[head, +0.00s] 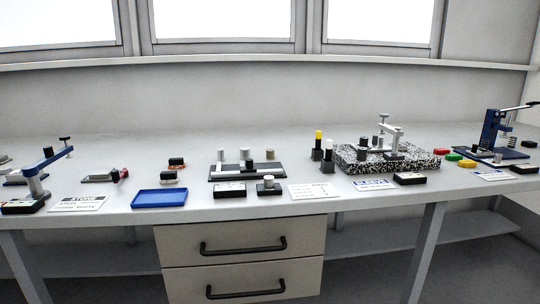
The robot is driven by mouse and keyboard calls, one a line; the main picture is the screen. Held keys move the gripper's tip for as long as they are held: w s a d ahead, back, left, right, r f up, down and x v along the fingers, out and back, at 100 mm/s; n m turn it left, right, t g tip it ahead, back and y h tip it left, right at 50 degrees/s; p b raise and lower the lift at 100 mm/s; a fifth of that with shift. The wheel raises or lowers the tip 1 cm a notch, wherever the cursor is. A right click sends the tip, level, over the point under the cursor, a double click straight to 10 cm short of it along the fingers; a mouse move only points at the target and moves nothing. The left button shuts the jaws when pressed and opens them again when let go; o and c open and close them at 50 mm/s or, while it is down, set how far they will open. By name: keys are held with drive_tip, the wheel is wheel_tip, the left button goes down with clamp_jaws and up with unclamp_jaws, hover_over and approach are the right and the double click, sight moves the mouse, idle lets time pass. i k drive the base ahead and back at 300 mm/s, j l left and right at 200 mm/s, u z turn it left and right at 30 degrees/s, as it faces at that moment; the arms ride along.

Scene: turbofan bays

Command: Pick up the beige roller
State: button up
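A small upright cylinder with a beige tone (270,154) stands at the back right of a dark flat fixture (284,172) in the middle of the bench; it looks like the beige roller, though it is small here. Two paler cylinders stand in the same row, a white one (220,155) at the left and another whitish one (245,153) in the middle. A dark cylinder (249,165) stands in front of the middle one. My gripper is not in view.
A blue tray (159,198) lies left of the fixture near the bench's front edge. Black blocks (230,190) and a white card (314,191) lie in front. A speckled granite plate (350,166) with a stand is to the right. Clear bench lies behind the fixture.

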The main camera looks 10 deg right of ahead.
sight(270, 153)
drive_tip(key=i+l+z, duration=0.25)
drive_tip(key=i, duration=0.4)
drive_tip(key=i+l+z, duration=0.15)
drive_tip(key=i+z, duration=0.15)
drive_tip(key=i, duration=0.35)
